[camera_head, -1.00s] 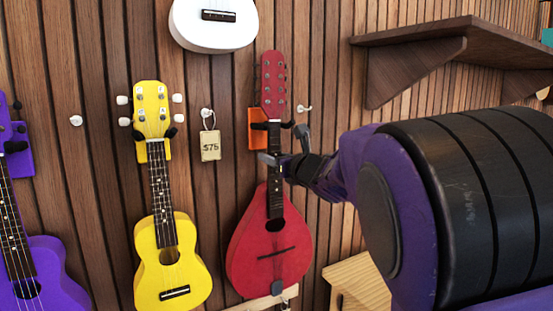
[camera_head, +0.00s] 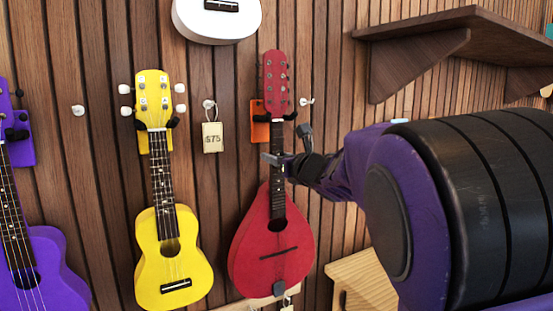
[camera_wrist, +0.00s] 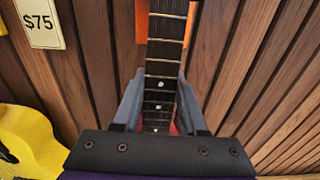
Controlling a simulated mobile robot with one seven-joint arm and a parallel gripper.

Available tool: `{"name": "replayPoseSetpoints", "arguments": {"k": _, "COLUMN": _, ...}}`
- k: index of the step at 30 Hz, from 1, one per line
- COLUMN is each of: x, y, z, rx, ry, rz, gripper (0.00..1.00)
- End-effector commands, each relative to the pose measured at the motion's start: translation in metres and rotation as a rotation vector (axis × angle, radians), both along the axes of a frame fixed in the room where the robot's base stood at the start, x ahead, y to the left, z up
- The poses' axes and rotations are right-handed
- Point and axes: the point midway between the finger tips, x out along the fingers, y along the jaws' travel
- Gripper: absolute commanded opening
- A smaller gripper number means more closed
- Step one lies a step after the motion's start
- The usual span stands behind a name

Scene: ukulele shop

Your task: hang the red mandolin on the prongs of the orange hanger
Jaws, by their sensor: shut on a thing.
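The red mandolin (camera_head: 272,251) is upright against the slatted wall in the head view, its headstock (camera_head: 276,82) in front of the orange hanger (camera_head: 260,122). Dark prong tips show on both sides of its neck, just below the headstock. Whether the headstock bears on the prongs I cannot tell. My gripper (camera_head: 277,160) is shut on the mandolin's neck below the hanger. In the wrist view the fretted neck (camera_wrist: 164,70) runs between my two grey fingers (camera_wrist: 160,105), with a strip of the orange hanger (camera_wrist: 142,22) behind it.
A yellow ukulele (camera_head: 168,252) hangs to the left, with a $75 tag (camera_head: 213,137) between. A purple ukulele (camera_head: 40,262) is farther left and a white one (camera_head: 216,22) above. A wooden shelf (camera_head: 455,48) is upper right; a light wooden box (camera_head: 362,282) is below.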

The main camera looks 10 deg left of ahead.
Motion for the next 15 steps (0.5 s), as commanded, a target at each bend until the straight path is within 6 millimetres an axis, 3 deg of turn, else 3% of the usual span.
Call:
{"name": "replayPoseSetpoints", "arguments": {"k": 13, "x": -0.0002, "y": -0.0002, "z": 0.0010, "rx": 0.004, "ry": -0.007, "rz": 0.001, "gripper": 0.00}}
{"name": "replayPoseSetpoints", "arguments": {"k": 14, "x": -0.0002, "y": -0.0002, "z": 0.0010, "rx": 0.004, "ry": -0.007, "rz": 0.001, "gripper": 0.43}}
{"name": "replayPoseSetpoints", "arguments": {"k": 15, "x": -0.0002, "y": -0.0002, "z": 0.0010, "rx": 0.004, "ry": -0.007, "rz": 0.001, "gripper": 0.51}}
